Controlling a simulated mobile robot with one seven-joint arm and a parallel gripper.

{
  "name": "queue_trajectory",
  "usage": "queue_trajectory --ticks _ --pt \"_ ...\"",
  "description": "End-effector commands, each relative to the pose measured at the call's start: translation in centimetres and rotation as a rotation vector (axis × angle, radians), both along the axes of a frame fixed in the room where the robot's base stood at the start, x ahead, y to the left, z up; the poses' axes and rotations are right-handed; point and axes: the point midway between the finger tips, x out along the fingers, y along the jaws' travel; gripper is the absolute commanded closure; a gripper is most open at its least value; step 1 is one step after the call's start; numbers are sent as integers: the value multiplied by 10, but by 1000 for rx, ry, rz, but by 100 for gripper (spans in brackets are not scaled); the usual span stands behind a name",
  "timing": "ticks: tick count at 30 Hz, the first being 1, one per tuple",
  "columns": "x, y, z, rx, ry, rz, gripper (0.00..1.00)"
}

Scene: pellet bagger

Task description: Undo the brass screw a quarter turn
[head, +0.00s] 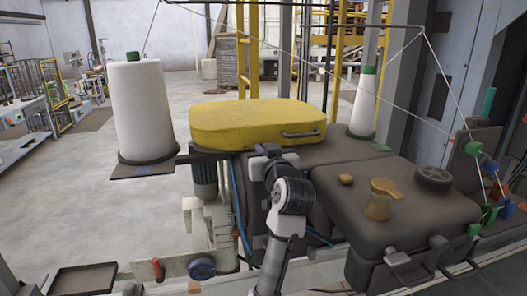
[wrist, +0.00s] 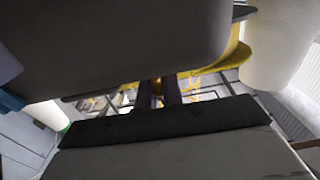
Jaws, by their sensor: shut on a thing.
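The brass screw (wrist: 157,87) shows in the wrist view as a small gold-coloured piece between the two dark fingers of my gripper (wrist: 158,92). My gripper is shut on it, just under the edge of a large dark machine housing (wrist: 130,45). In the head view my gripper (head: 268,151) is at the machine below the front of the yellow cover (head: 250,120). There my own wrist and the housing hide the fingertips and the screw. How far the screw is turned cannot be seen.
A brass-coloured lever (head: 386,188), a small brass-coloured block (head: 345,179) and a black knob (head: 433,178) sit on the dark right-hand housing (head: 415,215). White thread cones (head: 140,110) stand left and back right. Open floor (head: 60,190) lies left.

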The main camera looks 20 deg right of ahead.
Motion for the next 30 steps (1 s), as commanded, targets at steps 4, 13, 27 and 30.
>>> queue_trajectory --ticks 4,13,27,30 --pt "0 0 0 1 0 0 100" --pt "0 0 0 1 0 0 70" --pt "-39 -1 -3 -1 -4 -3 70" --pt "-63 -2 -3 -1 -4 -4 70"
